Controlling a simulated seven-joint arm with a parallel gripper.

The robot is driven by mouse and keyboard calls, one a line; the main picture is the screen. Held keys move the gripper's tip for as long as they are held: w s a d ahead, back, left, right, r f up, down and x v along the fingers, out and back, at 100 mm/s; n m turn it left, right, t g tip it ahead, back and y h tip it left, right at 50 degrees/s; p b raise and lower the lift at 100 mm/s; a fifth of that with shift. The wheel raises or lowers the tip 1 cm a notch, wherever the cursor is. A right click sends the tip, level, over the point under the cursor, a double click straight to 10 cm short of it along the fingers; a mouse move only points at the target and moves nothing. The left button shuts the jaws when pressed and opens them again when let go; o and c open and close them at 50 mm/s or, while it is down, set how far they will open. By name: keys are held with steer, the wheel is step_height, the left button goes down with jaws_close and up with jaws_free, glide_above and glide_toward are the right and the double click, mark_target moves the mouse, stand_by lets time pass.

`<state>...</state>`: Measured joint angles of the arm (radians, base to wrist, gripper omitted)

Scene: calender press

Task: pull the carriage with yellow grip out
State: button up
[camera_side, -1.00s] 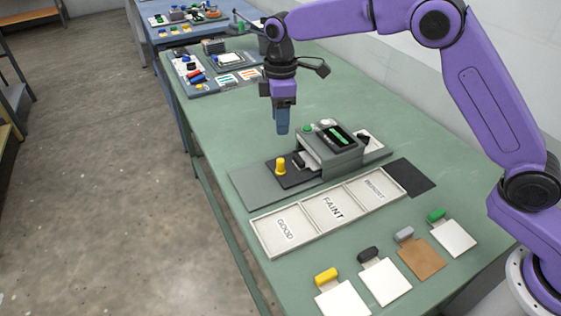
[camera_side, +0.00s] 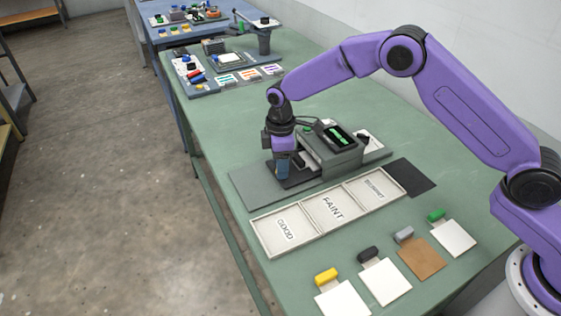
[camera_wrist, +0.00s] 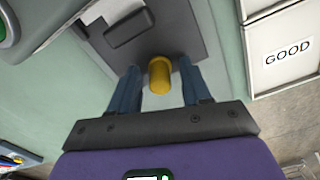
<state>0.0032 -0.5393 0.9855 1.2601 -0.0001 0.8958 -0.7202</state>
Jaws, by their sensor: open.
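The carriage is a dark flat plate (camera_wrist: 180,34) that sticks out from the grey press (camera_side: 328,155) on its base. Its yellow grip (camera_wrist: 159,75) is an upright knob, seen in the wrist view between my fingers. My gripper (camera_wrist: 160,90) is open, with one blue finger on each side of the yellow grip and a gap on both sides. In the side view my gripper (camera_side: 283,170) is down over the carriage (camera_side: 300,179) and hides the yellow grip.
A sectioned tray (camera_side: 262,241) labelled GOOD, FAINT and a third unreadable word lies in front of the press. Several plates with coloured handles, one yellow (camera_side: 326,277), lie nearer the camera. The green table to the left of the press is clear.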

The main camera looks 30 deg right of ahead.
jaws_close()
steer(key=a, duration=0.9)
steer(key=shift+a, duration=0.35)
jaws_free()
step_height(320, 180, up, 17)
steer(key=shift+r, duration=0.2)
